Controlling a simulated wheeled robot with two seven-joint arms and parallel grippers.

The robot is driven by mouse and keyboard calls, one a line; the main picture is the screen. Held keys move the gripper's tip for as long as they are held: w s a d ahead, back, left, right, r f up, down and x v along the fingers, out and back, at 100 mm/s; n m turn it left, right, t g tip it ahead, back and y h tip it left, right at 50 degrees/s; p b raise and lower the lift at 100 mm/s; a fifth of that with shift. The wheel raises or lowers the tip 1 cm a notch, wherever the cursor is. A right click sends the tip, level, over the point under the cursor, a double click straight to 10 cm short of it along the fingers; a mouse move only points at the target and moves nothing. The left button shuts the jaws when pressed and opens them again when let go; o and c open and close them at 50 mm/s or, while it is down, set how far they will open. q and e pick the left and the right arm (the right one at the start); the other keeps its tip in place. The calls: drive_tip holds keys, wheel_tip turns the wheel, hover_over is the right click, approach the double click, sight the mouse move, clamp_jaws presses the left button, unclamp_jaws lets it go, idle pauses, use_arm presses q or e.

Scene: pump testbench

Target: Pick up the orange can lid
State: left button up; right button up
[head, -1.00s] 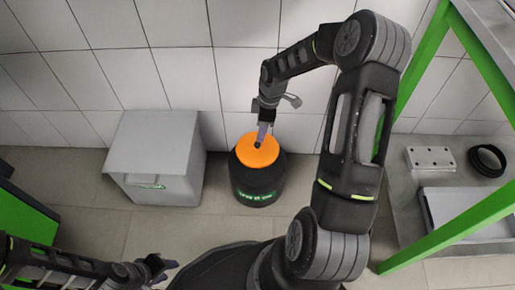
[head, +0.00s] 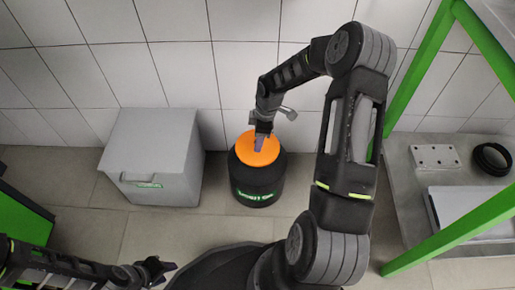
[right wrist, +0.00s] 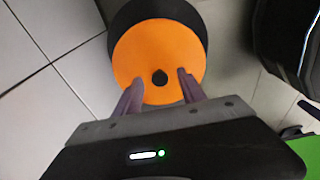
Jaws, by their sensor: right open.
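The orange can lid (head: 246,154) lies flat on top of the black can (head: 258,187), which stands on the floor by the wall. My left gripper (head: 160,270) is open and empty at the lower left.
A grey box (head: 150,160) stands on the floor left of the can. On the right, a green-framed metal bench (head: 405,215) holds a plate with holes (head: 434,157) and a black ring (head: 492,158). Bare floor lies in front of the box.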

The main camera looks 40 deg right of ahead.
drive_tip(key=shift+f, duration=0.2)
idle(0.5)
clamp_jaws()
idle(0.3)
